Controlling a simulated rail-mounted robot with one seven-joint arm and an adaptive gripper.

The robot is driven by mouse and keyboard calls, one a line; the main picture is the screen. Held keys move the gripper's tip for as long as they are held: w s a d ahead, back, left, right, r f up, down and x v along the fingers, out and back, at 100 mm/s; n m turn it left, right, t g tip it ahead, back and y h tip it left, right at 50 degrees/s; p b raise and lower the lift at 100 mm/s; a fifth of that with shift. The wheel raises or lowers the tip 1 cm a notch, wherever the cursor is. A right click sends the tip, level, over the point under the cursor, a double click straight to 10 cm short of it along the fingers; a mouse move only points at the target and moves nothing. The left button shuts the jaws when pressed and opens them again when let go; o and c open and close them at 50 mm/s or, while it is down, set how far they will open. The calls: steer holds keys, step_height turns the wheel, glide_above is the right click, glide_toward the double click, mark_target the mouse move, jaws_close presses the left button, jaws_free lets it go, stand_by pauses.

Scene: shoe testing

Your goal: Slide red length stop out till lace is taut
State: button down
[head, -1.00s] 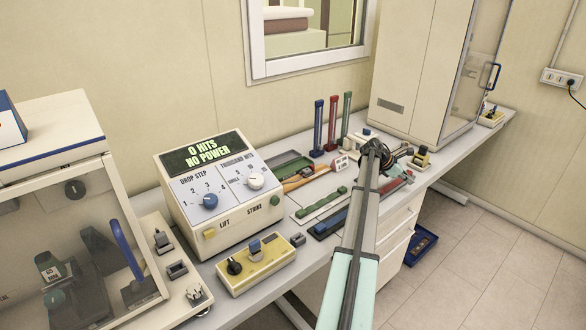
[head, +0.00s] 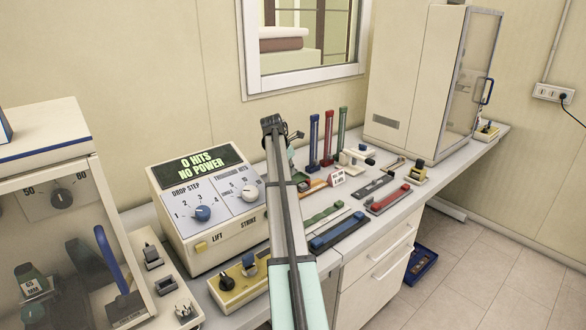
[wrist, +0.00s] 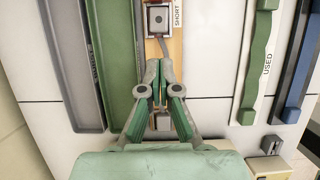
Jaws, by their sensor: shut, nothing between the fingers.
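My gripper (wrist: 158,68) is shut and empty in the wrist view, its green fingers over a narrow wooden board (wrist: 176,50). A grey block with a dark round centre (wrist: 158,18) sits on the board ahead of the fingertips, and a thin grey strip runs from it towards them. A smaller grey block (wrist: 163,122) shows between the finger linkages. In the head view the orange-brown board (head: 318,183) lies partly behind my arm, whose far end hides most of the gripper. I cannot clearly pick out the red length stop or tell whether the lace is taut.
The drop tester (head: 205,205) stands left of my arm. Upright red (head: 328,138), blue and green tubes stand behind the board. A red bar (head: 389,200) lies farther right.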

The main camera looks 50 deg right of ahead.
mark_target(308, 180)
steer(key=p+x, duration=0.1)
steer(key=x, duration=0.5)
steer(key=shift+d+f+p, duration=0.15)
steer(key=shift+f+p, duration=0.15)
steer(key=d, duration=0.1)
steer(key=d+p, duration=0.1)
steer(key=d, duration=0.1)
steer(key=shift+s+d+f, duration=0.1)
steer(key=shift+s+f, duration=0.05)
steer(key=shift+s, duration=0.15)
steer(key=shift+s+d+f, duration=0.15)
steer(key=shift+d, duration=0.3)
steer(key=shift+s+d+p, duration=0.2)
steer(key=shift+d+p, duration=0.15)
steer(key=shift+d, duration=0.65)
